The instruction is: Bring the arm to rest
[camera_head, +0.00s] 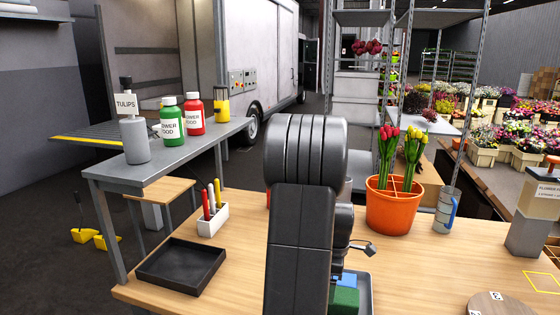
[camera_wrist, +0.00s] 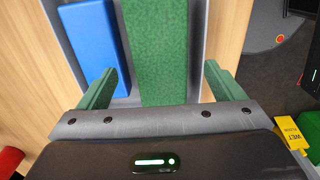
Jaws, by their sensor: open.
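My gripper (camera_wrist: 161,68) shows in the wrist view with its two green-padded fingers wide apart and nothing held. A green textured block (camera_wrist: 160,40) lies ahead of the gap between the fingers, with clear space on both sides. A blue block (camera_wrist: 92,40) lies left of it, and both are in a grey tray (camera_wrist: 196,40). In the head view my arm covers the middle of the wooden table (camera_head: 240,255) and hides most of the tray. My gripper cannot be made out clearly there.
An orange bucket (camera_head: 392,207) with red and yellow tulips stands right of my arm, beside a grey-blue cup (camera_head: 445,210). A black tray (camera_head: 181,266) and a white holder (camera_head: 213,220) are left. A grey bench (camera_head: 165,165) carries bottles.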

